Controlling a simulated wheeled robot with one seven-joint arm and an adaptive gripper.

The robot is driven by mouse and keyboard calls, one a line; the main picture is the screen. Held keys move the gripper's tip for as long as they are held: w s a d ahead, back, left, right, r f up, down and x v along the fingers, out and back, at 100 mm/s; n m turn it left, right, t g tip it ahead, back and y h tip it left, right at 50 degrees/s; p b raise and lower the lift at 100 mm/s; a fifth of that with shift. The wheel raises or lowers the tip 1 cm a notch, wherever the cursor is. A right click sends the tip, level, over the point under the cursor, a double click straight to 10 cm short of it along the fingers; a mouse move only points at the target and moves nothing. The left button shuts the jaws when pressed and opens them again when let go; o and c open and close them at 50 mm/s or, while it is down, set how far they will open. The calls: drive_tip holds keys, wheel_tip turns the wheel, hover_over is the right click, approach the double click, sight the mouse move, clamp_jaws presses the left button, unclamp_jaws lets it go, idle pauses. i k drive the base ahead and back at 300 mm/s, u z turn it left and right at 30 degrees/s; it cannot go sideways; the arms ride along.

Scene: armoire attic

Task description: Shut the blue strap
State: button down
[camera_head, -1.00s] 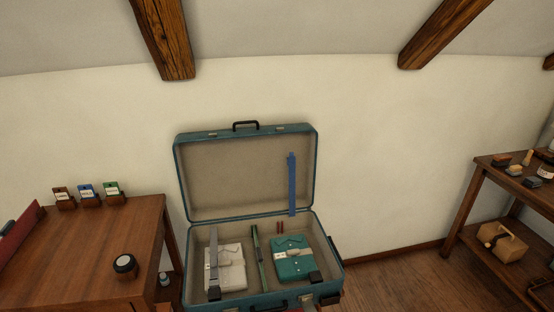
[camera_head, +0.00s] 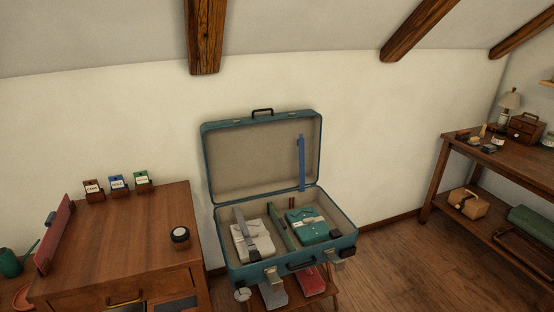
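The blue strap (camera_head: 301,163) stands upright along the right part of the raised lid's inner side. Its lower end reaches the hinge side of the case, and its upper end is loose. The teal suitcase (camera_head: 288,267) is open on a low wooden stand. A grey strap (camera_head: 246,223) lies over white folded clothing (camera_head: 252,241) in the left part. A teal folded garment (camera_head: 308,226) with a pale tag lies in the right part, with a small dark block (camera_head: 335,233) near the front wall. My gripper is not in view.
A wooden cabinet (camera_head: 110,243) stands close on the left, with small card holders (camera_head: 116,186) and a round dark-rimmed item (camera_head: 180,236). A wooden shelf table (camera_head: 510,158) stands at right. Bare floor (camera_head: 385,262) lies between it and the suitcase.

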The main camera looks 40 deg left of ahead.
sight(302, 151)
drive_tip(key=u, duration=1.55)
